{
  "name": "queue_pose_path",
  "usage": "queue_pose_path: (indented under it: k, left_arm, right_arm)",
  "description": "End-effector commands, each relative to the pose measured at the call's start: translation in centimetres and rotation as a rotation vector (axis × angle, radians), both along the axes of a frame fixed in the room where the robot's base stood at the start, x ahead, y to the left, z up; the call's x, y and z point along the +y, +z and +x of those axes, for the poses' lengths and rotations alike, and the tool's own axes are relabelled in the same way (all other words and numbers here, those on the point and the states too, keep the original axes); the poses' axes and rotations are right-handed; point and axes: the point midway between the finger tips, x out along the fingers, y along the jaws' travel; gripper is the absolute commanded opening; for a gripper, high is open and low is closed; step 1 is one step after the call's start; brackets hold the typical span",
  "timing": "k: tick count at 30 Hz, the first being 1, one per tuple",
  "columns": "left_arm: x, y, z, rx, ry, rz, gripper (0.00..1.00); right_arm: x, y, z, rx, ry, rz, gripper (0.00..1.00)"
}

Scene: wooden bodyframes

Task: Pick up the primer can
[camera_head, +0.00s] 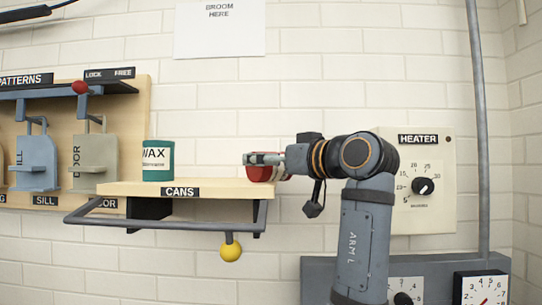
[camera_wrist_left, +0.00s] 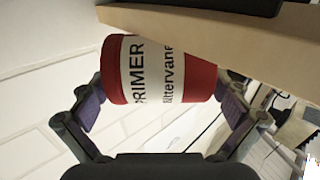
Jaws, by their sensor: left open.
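The red primer can (camera_head: 257,174) is at the right end of the wooden shelf (camera_head: 200,189) labelled CANS, mostly hidden behind my left gripper in the head view. In the left wrist view the can (camera_wrist_left: 150,75) shows a white label reading PRIMER and lies between the two fingers. My left gripper (camera_head: 264,160) is open around the can, one finger on each side; the left wrist view also shows the gripper (camera_wrist_left: 162,88). Whether the fingers touch the can I cannot tell. My right gripper is not in view.
A green WAX can (camera_head: 158,161) stands on the shelf to the left. A grey rail (camera_head: 160,224) runs along the shelf's front, with a yellow ball (camera_head: 231,251) hanging below. A heater panel (camera_head: 420,185) is on the wall at right. The shelf between the cans is clear.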

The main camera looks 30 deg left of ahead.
Motion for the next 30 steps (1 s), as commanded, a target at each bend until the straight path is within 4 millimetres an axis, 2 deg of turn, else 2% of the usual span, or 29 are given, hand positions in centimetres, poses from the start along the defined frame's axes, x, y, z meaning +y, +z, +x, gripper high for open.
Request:
queue_pose_path:
  k: [4, 5, 18, 30]
  left_arm:
    - [-0.02, -0.02, 0.0, 0.0, 0.0, 0.0, 1.0]
    - [-0.02, -0.02, 0.0, 0.0, 0.0, 0.0, 0.97]
    - [-0.04, 0.0, 0.01, 0.0, 0.0, -0.001, 0.38]
    - [0.38, -0.04, 0.05, 0.001, -0.001, -0.002, 0.35]
  right_arm:
    - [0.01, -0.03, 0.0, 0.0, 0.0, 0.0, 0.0]
    - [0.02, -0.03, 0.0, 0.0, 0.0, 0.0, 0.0]
    - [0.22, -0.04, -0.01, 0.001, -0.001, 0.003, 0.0]
    - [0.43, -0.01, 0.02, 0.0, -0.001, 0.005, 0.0]
